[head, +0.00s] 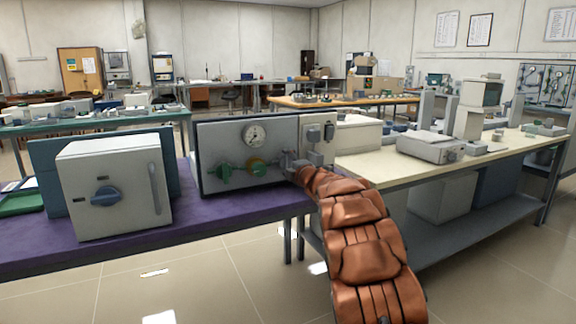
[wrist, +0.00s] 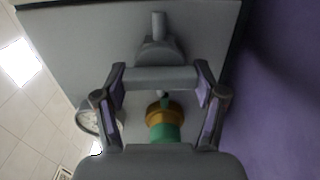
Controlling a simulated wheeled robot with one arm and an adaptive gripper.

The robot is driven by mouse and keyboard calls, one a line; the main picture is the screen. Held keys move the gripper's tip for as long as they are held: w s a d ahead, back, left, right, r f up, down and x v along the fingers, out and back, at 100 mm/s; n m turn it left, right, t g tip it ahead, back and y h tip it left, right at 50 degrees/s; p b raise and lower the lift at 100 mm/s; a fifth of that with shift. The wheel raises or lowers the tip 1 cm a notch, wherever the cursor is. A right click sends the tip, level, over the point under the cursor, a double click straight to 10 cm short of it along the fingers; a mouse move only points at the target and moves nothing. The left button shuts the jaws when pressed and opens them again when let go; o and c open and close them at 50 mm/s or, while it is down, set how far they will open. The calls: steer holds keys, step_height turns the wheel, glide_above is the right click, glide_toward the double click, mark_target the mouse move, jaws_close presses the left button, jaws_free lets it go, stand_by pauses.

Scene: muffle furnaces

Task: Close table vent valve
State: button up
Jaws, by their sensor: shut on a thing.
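A grey panel box (head: 210,140) stands on the purple-topped table, with a round gauge (head: 253,135) and a green valve (head: 224,172) on its front. A second valve (head: 258,167), yellow and green, is to the right of it. My gripper (head: 290,161) is at the panel's right side, small and partly merged with the grey parts there. In the wrist view my gripper (wrist: 160,84) has its fingers at both ends of a grey crossbar handle (wrist: 160,77) on a grey stem. The yellow-green valve (wrist: 164,118) shows below that handle. No label shows which one is the vent valve.
A grey furnace box (head: 110,190) with a blue knob stands at the left on the purple table (head: 240,204). A grey switch box (head: 317,135) adjoins the panel at right. A cream bench (head: 370,158) with instruments lies further right. The floor in front is clear.

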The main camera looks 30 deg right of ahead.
steer(key=o, duration=1.2)
steer(key=shift+c, duration=0.2)
steer(key=shift+s, duration=0.55)
steer(key=s+a, duration=0.1)
steer(key=s, duration=1)
